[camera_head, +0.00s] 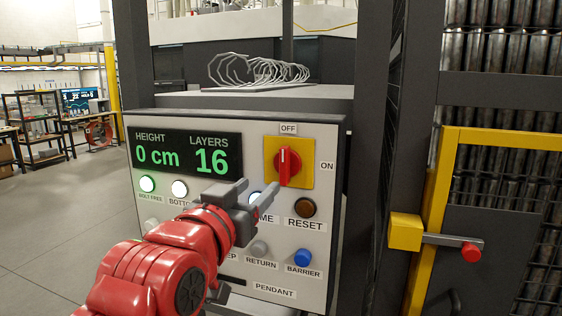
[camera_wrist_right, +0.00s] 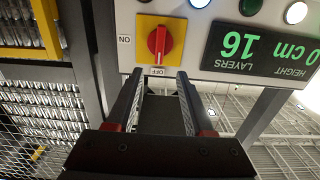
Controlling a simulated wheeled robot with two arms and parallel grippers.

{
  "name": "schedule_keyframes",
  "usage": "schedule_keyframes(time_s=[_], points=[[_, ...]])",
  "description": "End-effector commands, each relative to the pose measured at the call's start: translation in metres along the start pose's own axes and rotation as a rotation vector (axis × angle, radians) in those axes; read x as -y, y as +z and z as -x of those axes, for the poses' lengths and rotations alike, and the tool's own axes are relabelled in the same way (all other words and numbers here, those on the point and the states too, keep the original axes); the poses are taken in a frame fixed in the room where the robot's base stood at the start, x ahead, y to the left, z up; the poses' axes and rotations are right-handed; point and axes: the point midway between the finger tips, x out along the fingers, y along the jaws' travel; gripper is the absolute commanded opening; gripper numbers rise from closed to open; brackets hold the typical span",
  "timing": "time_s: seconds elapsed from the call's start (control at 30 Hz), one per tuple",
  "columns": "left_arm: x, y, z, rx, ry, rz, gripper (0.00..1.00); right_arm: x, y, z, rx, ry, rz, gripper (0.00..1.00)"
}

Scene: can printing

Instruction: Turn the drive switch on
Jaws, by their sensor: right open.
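The drive switch (camera_head: 288,165) is a red rotary knob on a square yellow plate (camera_head: 304,178) on the control panel. Its handle stands upright, in line with the OFF label (camera_head: 288,129) above; the ON label (camera_head: 327,166) is to its right. In the right wrist view, turned upside down, the knob (camera_wrist_right: 159,42) shows beyond the fingertips, with the OFF label (camera_wrist_right: 157,71) between them. My right gripper (camera_head: 258,190) is open and empty in front of the panel, lower left of the knob and apart from it. My left gripper is not in view.
The panel (camera_head: 318,255) has a display (camera_head: 185,152) reading 0 cm and 16 layers. Lamps and buttons sit below, including RESET (camera_head: 305,208) and blue BARRIER (camera_head: 303,258); my arm hides some. A yellow-framed gate (camera_head: 436,200) with a red-knobbed latch stands right. Open floor lies left.

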Motion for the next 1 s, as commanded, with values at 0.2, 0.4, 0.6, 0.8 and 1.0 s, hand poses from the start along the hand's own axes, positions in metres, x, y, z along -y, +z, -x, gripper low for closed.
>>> schedule_keyframes(time_s=[0.2,0.4,0.6,0.8,1.0], points=[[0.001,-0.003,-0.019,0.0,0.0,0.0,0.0,-0.003,-0.004,-0.056,0.002,0.006,0.001,0.53],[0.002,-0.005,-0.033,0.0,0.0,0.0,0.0,-0.002,-0.004,-0.099,0.002,0.005,0.003,0.53],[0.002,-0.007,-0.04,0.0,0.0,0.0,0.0,-0.001,-0.003,-0.125,-0.002,0.001,0.002,0.53],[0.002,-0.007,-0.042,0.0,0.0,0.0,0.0,0.0,-0.001,-0.133,-0.002,0.0,0.0,0.53],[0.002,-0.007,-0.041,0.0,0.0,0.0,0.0,0.0,-0.001,-0.133,-0.002,0.0,0.0,0.53]])
